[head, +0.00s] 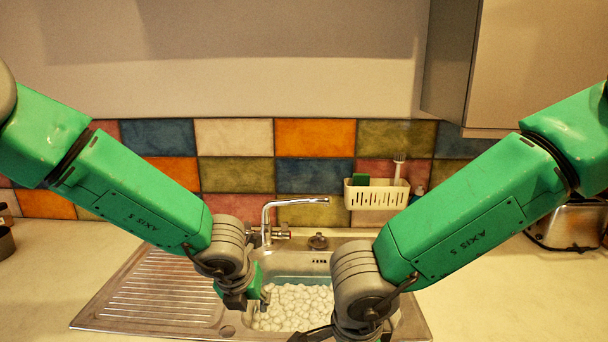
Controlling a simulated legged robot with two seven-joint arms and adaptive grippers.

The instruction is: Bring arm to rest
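My two green arms reach in from the left and right over the sink. My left gripper (256,299) hangs at the left edge of the sink basin (290,265), above or beside the white foam. Its fingers are small and partly hidden, so I cannot tell whether they are open. My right gripper (318,334) is at the bottom edge in front of the basin. Only part of its dark fingers shows, and the rest is cut off by the frame. I see no object in either gripper.
A chrome tap (268,222) stands behind the basin. A ribbed steel drainer (155,292) lies to the left. A white caddy (377,194) with a sponge and brush hangs on the tiles. A toaster (570,224) stands at right. The left worktop (60,265) is mostly clear.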

